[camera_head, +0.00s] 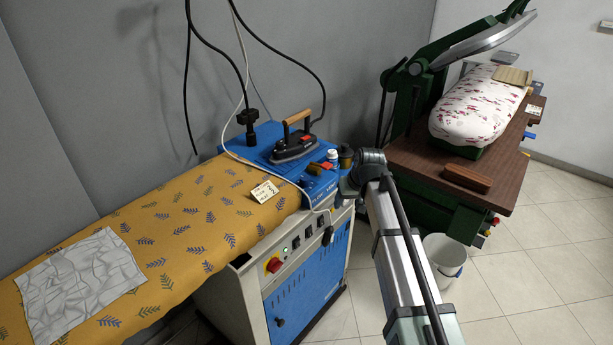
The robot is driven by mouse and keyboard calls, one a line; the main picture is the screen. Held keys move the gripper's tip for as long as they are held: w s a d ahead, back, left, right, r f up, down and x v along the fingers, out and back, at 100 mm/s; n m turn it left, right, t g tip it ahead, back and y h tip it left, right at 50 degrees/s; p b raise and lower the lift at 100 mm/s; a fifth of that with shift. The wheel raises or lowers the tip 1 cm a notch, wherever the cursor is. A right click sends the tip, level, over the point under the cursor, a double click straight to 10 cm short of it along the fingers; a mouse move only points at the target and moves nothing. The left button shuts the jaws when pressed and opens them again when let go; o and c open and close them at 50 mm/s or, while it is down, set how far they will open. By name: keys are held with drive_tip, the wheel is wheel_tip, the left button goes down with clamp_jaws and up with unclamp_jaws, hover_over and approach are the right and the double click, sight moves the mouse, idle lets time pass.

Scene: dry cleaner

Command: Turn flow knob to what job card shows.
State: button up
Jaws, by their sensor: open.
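The job card (264,191) is a small pale card with dark marks, standing on the patterned ironing cover beside the blue top. Its print is too small to read. The front panel of the blue and cream steam unit (311,282) carries a red knob (273,265) and several small dark controls (296,243). I cannot tell which control is the flow knob. My gripper (344,191) is small in view at the right end of the unit, near its upper edge. It is open, with no held thing visible. Its fingertips are hard to make out.
An iron (295,142) with a wooden handle rests on the blue top, near small bottles. Cables hang above it. A crumpled grey cloth (80,285) lies on the cover. A green press (420,185) and a white bucket (444,259) stand to the right. Tiled floor is open beyond.

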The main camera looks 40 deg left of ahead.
sight(305, 178)
drive_tip(key=w+a+r+n+g+y, duration=0.1)
drive_tip(key=w+a+r+n+g, duration=0.15)
drive_tip(key=a+r+n, duration=0.8)
drive_tip(key=s+a+f+n, duration=0.1)
drive_tip(key=f, duration=0.1)
drive_tip(key=s+a+f+n+g, duration=0.1)
drive_tip(key=a+f+n, duration=0.1)
drive_tip(key=s+a+f+n, duration=0.1)
drive_tip(key=s+f, duration=0.1)
drive_tip(key=f, duration=0.1)
drive_tip(key=shift+a+f+n+h, duration=0.1)
drive_tip(key=shift+a+n+h, duration=0.2)
drive_tip(key=shift+a+n, duration=0.1)
drive_tip(key=shift+c, duration=0.3)
drive_tip(key=c, duration=1)
drive_tip(key=shift+s+m, duration=0.1)
drive_tip(key=shift+m, duration=0.15)
